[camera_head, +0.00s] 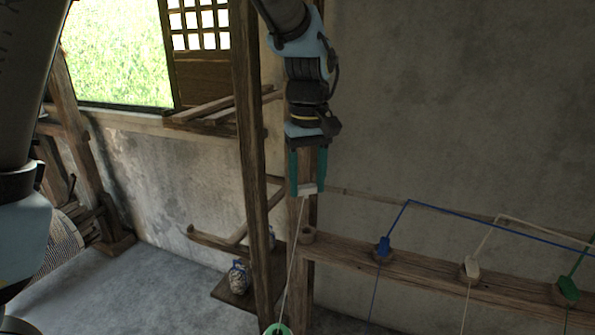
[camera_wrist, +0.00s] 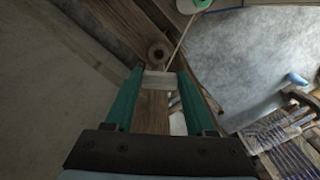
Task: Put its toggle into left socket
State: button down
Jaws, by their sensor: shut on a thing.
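My gripper (camera_head: 308,184) points down and is shut on a pale toggle (camera_head: 307,190), held crosswise between its green fingers. The toggle also shows between the fingertips in the wrist view (camera_wrist: 160,80). A pale cord (camera_head: 293,255) runs from it down to a green and white piece (camera_head: 277,329) at the bottom edge. The left socket (camera_head: 307,235) is a round wooden ring at the left end of the beam, with an empty hole. In the head view it lies below the toggle, apart from it. In the wrist view the socket (camera_wrist: 158,52) shows just beyond the toggle.
The beam (camera_head: 350,256) carries a blue toggle (camera_head: 383,247), a white toggle (camera_head: 471,266) and a green toggle (camera_head: 569,288), with cords attached. A wooden post (camera_head: 252,160) stands left of my gripper. A patterned jar (camera_head: 238,278) sits low on a shelf.

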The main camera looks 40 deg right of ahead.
jog(key=shift+s+d+r, duration=0.1)
jog(key=shift+r, duration=0.05)
notch_tip(320, 180, down, 5)
jog(key=b, duration=0.4)
jog(key=shift+r+b, duration=0.15)
jog(key=shift+b, duration=0.15)
jog(key=shift+f, duration=0.85)
jog(key=shift+r, duration=0.1)
jog(key=shift+f+b, duration=0.35)
jog(key=shift+f, duration=0.6)
jog(key=shift+f, duration=0.1)
